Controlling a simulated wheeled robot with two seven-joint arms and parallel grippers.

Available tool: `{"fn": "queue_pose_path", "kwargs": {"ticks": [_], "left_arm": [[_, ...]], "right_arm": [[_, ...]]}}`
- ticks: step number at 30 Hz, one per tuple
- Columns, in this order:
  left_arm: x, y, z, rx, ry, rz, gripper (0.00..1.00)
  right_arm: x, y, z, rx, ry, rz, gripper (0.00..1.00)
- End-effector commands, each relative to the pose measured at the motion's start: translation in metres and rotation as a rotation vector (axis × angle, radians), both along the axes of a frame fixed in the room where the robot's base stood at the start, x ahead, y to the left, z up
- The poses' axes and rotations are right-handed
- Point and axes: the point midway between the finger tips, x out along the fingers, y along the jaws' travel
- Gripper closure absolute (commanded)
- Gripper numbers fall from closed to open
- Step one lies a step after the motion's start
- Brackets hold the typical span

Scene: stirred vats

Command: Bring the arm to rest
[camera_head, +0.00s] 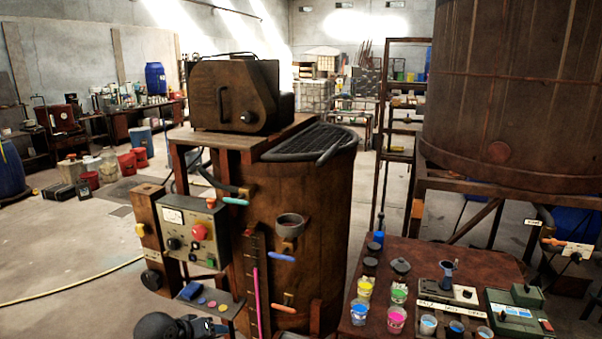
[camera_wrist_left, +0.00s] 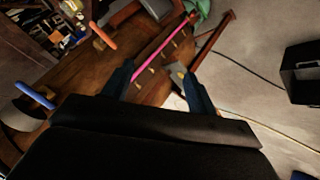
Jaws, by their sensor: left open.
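My left gripper (camera_wrist_left: 156,70) is open in the left wrist view. Its two blue fingers stand apart with nothing held between them. Beyond the fingers are the brown vat's side and a pink sight tube (camera_wrist_left: 160,38); I cannot tell the exact gap. In the head view, a black part of my left arm (camera_head: 172,326) shows at the bottom edge, in front of the brown vat (camera_head: 325,205) and below its small shelf (camera_head: 222,303). The fingers are not clear there. My right gripper is in neither view.
A control box (camera_head: 193,232) with a red button is left of the vat. Blue and orange handles stick out from the vat. A table (camera_head: 400,250) at right holds paint cups and small instruments. A yellow hose (camera_head: 75,285) lies on open floor at left.

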Motion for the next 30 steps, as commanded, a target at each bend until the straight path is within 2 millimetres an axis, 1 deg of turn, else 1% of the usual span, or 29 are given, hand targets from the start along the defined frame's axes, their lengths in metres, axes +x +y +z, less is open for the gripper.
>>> {"fn": "queue_pose_path", "kwargs": {"ticks": [1, 3, 5, 6, 8, 9, 11, 12, 14, 15, 18, 21, 24, 30], "left_arm": [[-0.020, -0.004, -0.016, 0.032, 0.018, -0.014, 0.42], [-0.044, -0.007, -0.034, 0.079, 0.035, -0.034, 0.42], [-0.066, -0.010, -0.048, 0.118, 0.051, -0.051, 0.42], [-0.080, -0.011, -0.056, 0.144, 0.063, -0.062, 0.42], [-0.102, -0.014, -0.068, 0.182, 0.079, -0.080, 0.42], [-0.116, -0.016, -0.076, 0.207, 0.091, -0.094, 0.42], [-0.139, -0.018, -0.085, 0.243, 0.107, -0.113, 0.42], [-0.154, -0.019, -0.092, 0.267, 0.119, -0.125, 0.42], [-0.176, -0.020, -0.100, 0.302, 0.138, -0.145, 0.42], [-0.191, -0.021, -0.104, 0.325, 0.148, -0.160, 0.42], [-0.228, -0.023, -0.114, 0.379, 0.178, -0.193, 0.42], [-0.255, -0.024, -0.119, 0.420, 0.202, -0.220, 0.42], [-0.276, -0.024, -0.121, 0.451, 0.219, -0.240, 0.42], [-0.307, -0.024, -0.124, 0.494, 0.248, -0.272, 0.42]], "right_arm": [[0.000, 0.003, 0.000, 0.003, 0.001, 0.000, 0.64], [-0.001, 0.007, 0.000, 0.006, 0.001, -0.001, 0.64], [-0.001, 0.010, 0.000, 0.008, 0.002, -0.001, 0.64], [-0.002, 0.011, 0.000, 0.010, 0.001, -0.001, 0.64], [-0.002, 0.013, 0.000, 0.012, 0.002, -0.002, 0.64], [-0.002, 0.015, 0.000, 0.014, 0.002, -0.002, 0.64], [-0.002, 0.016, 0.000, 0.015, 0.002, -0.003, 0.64], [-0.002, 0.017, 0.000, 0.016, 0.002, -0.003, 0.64], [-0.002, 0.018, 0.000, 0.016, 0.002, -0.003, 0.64], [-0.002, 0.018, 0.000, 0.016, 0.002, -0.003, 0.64], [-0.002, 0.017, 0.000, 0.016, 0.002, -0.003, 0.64], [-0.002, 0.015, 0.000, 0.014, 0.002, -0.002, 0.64], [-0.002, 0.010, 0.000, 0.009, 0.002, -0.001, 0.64], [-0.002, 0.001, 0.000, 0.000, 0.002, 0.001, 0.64]]}}
